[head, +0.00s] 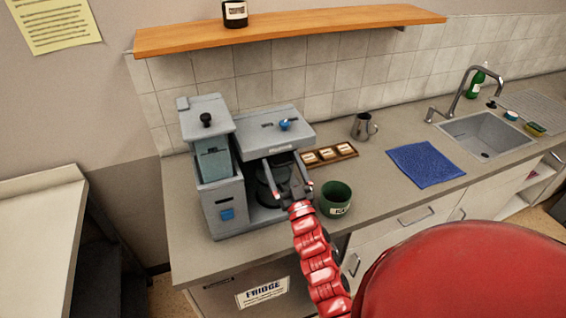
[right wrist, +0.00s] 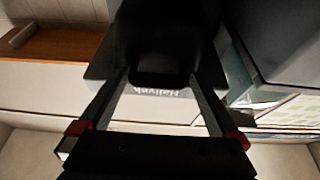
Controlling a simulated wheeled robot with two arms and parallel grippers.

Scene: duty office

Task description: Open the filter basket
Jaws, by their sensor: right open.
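The grey coffee machine (head: 222,190) stands on the counter at the left. The dark filter basket (head: 265,190) sits under its brewing head and is partly hidden by my right gripper. My right gripper (head: 281,160) is open, with its fingers reaching in at the front of the machine under the head. In the right wrist view, a black part (right wrist: 165,40), seemingly of the basket, reaches between the open fingers (right wrist: 160,78). I cannot tell whether the fingers touch it. My left gripper is not in view.
A green mug (head: 335,200) stands close to the right of my gripper. Behind it lies a wooden tray (head: 328,161) with small labelled items. A metal jug (head: 363,127), a blue cloth (head: 426,165) and a sink (head: 487,136) are farther right. A wooden shelf (head: 300,30) hangs above.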

